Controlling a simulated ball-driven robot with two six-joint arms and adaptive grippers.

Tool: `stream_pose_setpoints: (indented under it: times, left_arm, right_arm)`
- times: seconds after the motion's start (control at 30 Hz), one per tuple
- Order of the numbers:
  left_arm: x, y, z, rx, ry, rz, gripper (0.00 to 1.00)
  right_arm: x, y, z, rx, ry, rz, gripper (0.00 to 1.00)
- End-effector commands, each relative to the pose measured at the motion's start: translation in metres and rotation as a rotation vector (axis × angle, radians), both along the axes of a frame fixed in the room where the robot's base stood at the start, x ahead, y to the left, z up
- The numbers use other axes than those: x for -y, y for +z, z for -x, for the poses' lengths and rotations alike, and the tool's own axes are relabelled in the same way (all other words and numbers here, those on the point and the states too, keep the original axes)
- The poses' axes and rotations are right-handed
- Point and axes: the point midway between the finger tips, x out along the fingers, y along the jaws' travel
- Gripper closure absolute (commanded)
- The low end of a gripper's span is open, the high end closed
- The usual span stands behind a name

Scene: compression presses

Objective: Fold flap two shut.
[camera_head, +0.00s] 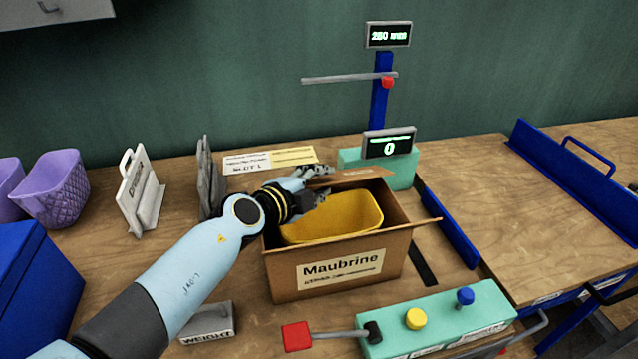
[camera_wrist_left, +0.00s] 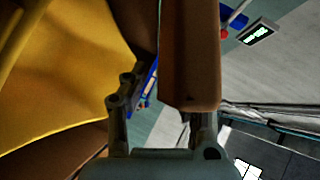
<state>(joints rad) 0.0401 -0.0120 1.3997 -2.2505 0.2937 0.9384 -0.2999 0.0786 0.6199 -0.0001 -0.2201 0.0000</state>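An open cardboard box (camera_head: 290,285) labelled Maubrine stands on the bench with a yellow bin (camera_head: 335,225) inside. No flap number can be read. My left gripper (camera_head: 322,184) is at the back left of the box, its fingers apart, beside the back flap. In the left wrist view, a brown flap (camera_wrist_left: 188,55) stands close before the fingers and partly hides one; the yellow bin (camera_wrist_left: 60,75) fills the left. Contact cannot be told. My right gripper is not in view.
A teal gauge with a blue post (camera_head: 380,95) and a grey bar stands behind the box. A teal control box (camera_head: 440,325) with a red-ended lever (camera_head: 297,336) is in front. A weight block (camera_head: 207,325), white stand (camera_head: 140,195) and purple baskets (camera_head: 55,190) are left.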

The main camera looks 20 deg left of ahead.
Motion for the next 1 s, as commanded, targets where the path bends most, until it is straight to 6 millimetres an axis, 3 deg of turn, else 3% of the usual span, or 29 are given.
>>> stream_pose_setpoints:
  times: [0.03, 0.23, 0.67, 1.0]
  left_arm:
    - [0.000, 0.000, 0.000, 0.000, 0.000, 0.000, 0.76]
    - [0.000, 0.000, 0.000, 0.000, 0.000, 0.000, 1.00]
    - [0.000, 0.000, 0.001, 0.000, 0.000, 0.001, 1.00]
    - [0.002, -0.012, 0.005, -0.009, -0.001, 0.004, 1.00]
  right_arm:
    - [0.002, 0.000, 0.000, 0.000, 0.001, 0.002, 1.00]
    - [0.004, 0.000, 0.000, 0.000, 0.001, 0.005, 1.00]
    - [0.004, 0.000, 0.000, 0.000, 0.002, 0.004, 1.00]
    - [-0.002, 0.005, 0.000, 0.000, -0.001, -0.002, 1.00]
